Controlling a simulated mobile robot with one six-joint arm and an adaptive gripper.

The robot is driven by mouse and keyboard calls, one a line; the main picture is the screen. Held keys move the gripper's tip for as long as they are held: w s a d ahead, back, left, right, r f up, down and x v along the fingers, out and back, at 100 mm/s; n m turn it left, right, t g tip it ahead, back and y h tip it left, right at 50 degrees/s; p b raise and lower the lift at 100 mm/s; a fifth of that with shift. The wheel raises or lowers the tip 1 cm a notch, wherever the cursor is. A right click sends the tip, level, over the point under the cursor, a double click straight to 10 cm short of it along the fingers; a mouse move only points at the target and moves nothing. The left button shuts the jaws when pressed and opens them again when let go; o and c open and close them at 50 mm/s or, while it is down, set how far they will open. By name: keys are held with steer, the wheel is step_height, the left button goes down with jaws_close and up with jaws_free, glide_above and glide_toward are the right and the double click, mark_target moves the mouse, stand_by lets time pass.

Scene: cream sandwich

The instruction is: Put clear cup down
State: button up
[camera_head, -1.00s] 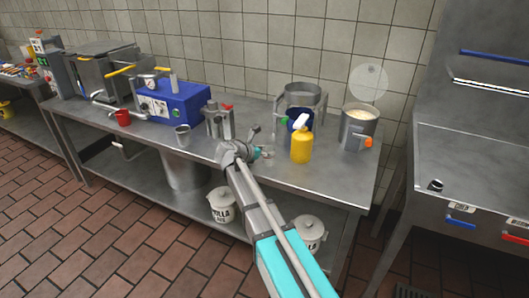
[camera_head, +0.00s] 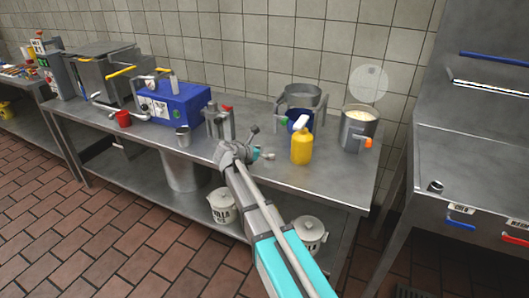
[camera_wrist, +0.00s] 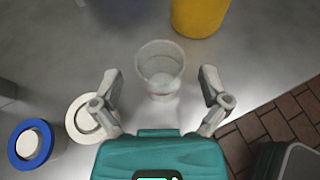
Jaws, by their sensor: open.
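The clear cup (camera_wrist: 160,66) shows in the wrist view with its open rim toward the camera, over the grey steel counter (camera_wrist: 50,55). It appears to stand upright on the counter, between and slightly beyond my fingertips. My gripper (camera_wrist: 160,88) is open, with a gap between the cup and the finger on each side. In the head view my gripper (camera_head: 262,154) is low over the front part of the counter, left of the yellow bottle (camera_head: 302,150). The cup is hard to make out there.
The yellow bottle also shows close beyond the cup in the wrist view (camera_wrist: 200,14). A pot of cream (camera_head: 358,130) stands at the right. The counter's front edge is near my gripper.

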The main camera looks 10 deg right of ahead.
steer(key=p+v, duration=0.4)
steer(key=v, duration=0.7)
steer(key=shift+s+a, duration=0.1)
steer(key=shift+s, duration=0.05)
stand_by(0.3)
steer(key=s+d+f+m+g+y, duration=0.4)
steer(key=s+d+f+m, duration=0.45)
steer(key=s+m, duration=0.3)
steer(key=s+d+f+m+g+y, duration=0.1)
steer(key=s+f+m+g+y, duration=0.1)
steer(key=s+m+y, duration=0.5)
steer(key=shift+s+f+m+g, duration=0.45)
steer(key=shift+s+m, duration=1.9)
steer(key=shift+m, duration=0.6)
